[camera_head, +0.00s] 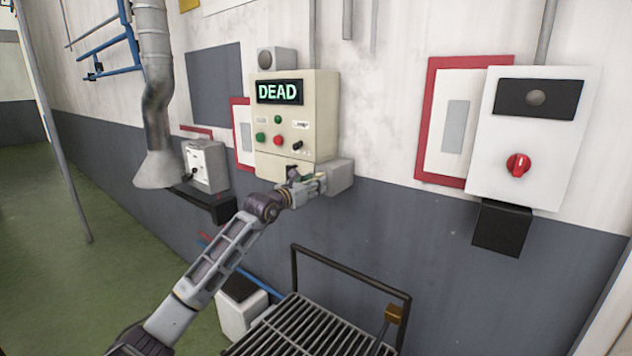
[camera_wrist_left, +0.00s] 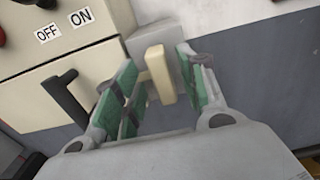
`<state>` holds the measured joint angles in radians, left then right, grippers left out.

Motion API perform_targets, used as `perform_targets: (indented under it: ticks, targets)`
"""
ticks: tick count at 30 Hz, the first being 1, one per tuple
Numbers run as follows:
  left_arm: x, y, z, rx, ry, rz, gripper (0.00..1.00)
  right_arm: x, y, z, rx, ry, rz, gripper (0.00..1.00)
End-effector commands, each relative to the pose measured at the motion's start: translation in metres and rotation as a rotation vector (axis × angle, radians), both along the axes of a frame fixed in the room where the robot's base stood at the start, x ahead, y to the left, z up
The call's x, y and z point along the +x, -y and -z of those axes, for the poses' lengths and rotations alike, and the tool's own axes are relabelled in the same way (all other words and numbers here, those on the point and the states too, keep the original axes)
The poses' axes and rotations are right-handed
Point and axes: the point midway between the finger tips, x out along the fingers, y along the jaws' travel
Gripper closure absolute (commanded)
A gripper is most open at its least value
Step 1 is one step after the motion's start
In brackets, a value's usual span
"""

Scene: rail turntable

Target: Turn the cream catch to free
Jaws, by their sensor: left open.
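The cream catch (camera_wrist_left: 159,75) shows in the left wrist view as a small upright cream bar in front of a grey box (camera_wrist_left: 146,37). My left gripper (camera_wrist_left: 160,88) is open, with its green-padded fingers on either side of the catch. A gap shows between the catch and the right finger; the left finger is closer, and contact there is hard to tell. In the head view my left gripper (camera_head: 312,183) is at the lower right of the cream control box (camera_head: 325,110), beside the grey box (camera_head: 341,177). The catch is hidden there. My right gripper is not in view.
A black handle (camera_wrist_left: 66,97) sticks out left of my fingers, below OFF and ON labels. The control box display (camera_head: 280,92) reads DEAD. A white box with a red knob (camera_head: 518,165) hangs at right. A grated platform with a dark rail (camera_head: 350,268) stands below.

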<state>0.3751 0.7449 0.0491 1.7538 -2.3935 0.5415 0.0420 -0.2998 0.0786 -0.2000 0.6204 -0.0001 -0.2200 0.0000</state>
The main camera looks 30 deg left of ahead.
Motion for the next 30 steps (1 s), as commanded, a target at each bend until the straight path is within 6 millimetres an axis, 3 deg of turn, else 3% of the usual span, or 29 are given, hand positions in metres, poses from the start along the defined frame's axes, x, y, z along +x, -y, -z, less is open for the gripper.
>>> perform_targets:
  ticks: [7, 18, 28, 30]
  targets:
    - [0.0114, 0.0014, -0.0009, 0.001, 0.0, 0.0, 0.59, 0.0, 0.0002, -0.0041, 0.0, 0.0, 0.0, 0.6]
    - [0.0132, 0.0013, -0.0001, 0.002, 0.0, 0.0, 0.59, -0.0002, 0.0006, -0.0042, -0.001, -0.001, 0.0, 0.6]
    - [0.013, 0.0013, -0.0002, 0.002, 0.0, 0.0, 1.0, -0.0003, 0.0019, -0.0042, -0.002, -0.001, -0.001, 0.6]
    - [0.013, 0.0013, -0.0002, 0.002, 0.0, 0.0, 1.0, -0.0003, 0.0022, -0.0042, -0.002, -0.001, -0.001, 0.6]
